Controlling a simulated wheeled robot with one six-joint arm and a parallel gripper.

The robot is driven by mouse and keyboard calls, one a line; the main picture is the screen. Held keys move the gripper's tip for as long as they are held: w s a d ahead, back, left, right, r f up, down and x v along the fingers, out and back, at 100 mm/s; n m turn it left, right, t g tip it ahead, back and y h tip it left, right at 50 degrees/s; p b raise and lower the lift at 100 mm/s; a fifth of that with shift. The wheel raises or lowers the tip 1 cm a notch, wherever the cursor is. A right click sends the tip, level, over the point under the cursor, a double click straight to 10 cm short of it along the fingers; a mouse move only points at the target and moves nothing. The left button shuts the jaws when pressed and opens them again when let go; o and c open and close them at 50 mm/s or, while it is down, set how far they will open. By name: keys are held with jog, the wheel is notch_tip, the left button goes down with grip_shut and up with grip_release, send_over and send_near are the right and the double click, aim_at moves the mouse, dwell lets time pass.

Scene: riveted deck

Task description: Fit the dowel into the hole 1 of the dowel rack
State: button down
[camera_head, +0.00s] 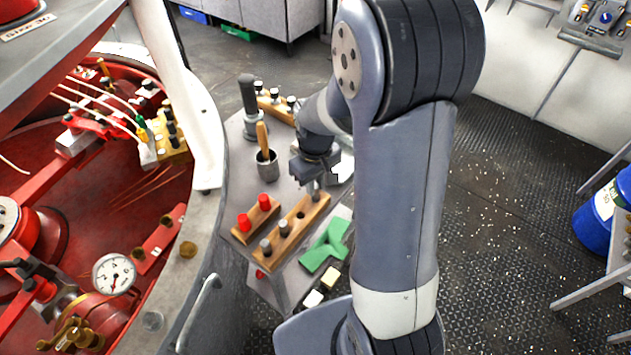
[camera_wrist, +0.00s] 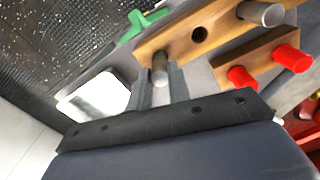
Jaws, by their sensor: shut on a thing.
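The dowel rack is a long wooden block (camera_head: 292,232) on the small grey table; it also shows in the wrist view (camera_wrist: 180,38). Two grey dowels stand at its near-left end, and an empty dark hole (camera_wrist: 199,35) shows between them and the held dowel. My gripper (camera_head: 314,179) is shut on a grey metal dowel (camera_head: 314,189), over the far-right end of the rack. In the wrist view the dowel (camera_wrist: 160,73) sits between my fingers, its tip at the rack's end. I cannot tell whether its tip is inside a hole there or above it.
A shorter wooden block with two red pegs (camera_head: 255,220) lies beside the rack on the left. A green piece (camera_head: 326,246) lies on the right. A grey cup with a wooden-handled tool (camera_head: 266,163) stands behind, near another block with pegs (camera_head: 276,105).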

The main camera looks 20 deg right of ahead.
jog(key=shift+f, duration=0.2)
jog(key=c, duration=1.2)
grip_release()
jog(key=shift+c, duration=0.2)
notch_tip(320, 180, up, 11)
jog(key=shift+f, duration=0.15)
